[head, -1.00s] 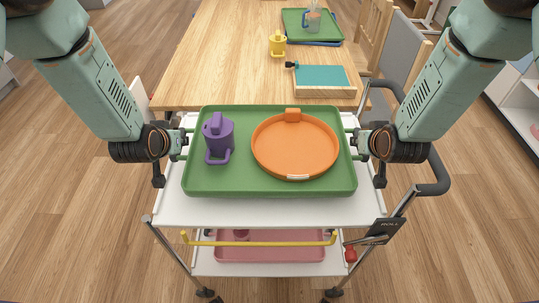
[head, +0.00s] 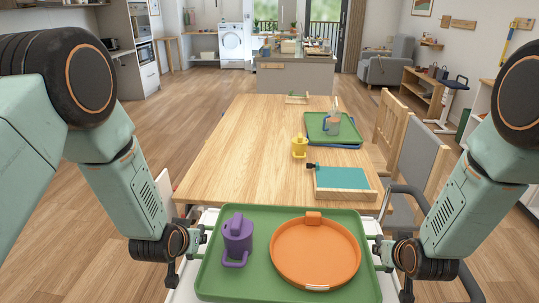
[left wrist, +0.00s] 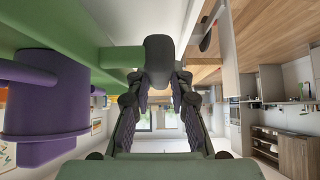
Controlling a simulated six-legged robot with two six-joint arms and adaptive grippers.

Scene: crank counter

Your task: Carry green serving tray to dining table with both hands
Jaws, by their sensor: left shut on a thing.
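The green serving tray (head: 275,292) is at the bottom of the head view, level, over a white cart top (head: 208,217). I cannot tell if it touches the cart. It carries a lidded purple jug (head: 238,238) and a round orange dish (head: 315,253). My left gripper (head: 199,238) is shut on the tray's left handle; in the left wrist view the fingers (left wrist: 158,75) close around the green handle. My right gripper (head: 378,250) is at the right handle and looks shut on it; its fingertips are small here. The wooden dining table (head: 250,150) stands straight ahead.
On the table are a teal-topped board (head: 342,178), a yellow cup (head: 299,147) and another green tray (head: 318,134) with a cup (head: 333,124). The table's left and middle are clear. Chairs (head: 418,160) stand along its right side. A kitchen island (head: 295,78) is beyond.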

